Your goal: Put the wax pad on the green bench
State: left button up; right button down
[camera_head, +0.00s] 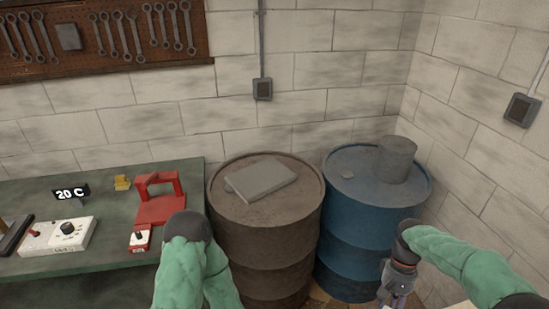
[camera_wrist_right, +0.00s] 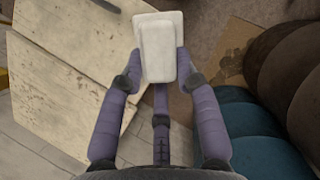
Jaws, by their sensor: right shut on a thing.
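The wax pad (camera_wrist_right: 160,48), a white rounded block, is between the fingers of my right gripper (camera_wrist_right: 157,62) in the right wrist view. The gripper is shut on it, over the floor. In the head view my right gripper (camera_head: 396,298) is cut off at the lower edge, in front of the blue drum, and the pad does not show there. The green bench (camera_head: 120,178) is at the left in the head view, well left of my right gripper. My left arm rises at the bottom centre, but its gripper is not visible.
On the bench are a red frame-like tool (camera_head: 160,207), a yellow block (camera_head: 122,183), a white control box (camera_head: 60,235) and a "20 C" sign (camera_head: 71,192). A brown drum (camera_head: 265,235) and a blue drum (camera_head: 345,240) stand right of it. Pale boards (camera_wrist_right: 60,90) lie below.

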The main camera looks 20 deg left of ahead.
aim_at(112, 238)
jog(key=j+u, duration=0.25)
jog(key=u, duration=0.2)
jog(key=j+u, duration=0.2)
jog(key=u, duration=0.2)
jog(key=i+j+u, duration=0.15)
jog(key=u, duration=0.3)
jog(key=i+j+u, duration=0.1)
jog(key=j+u, duration=0.15)
jog(key=u, duration=0.15)
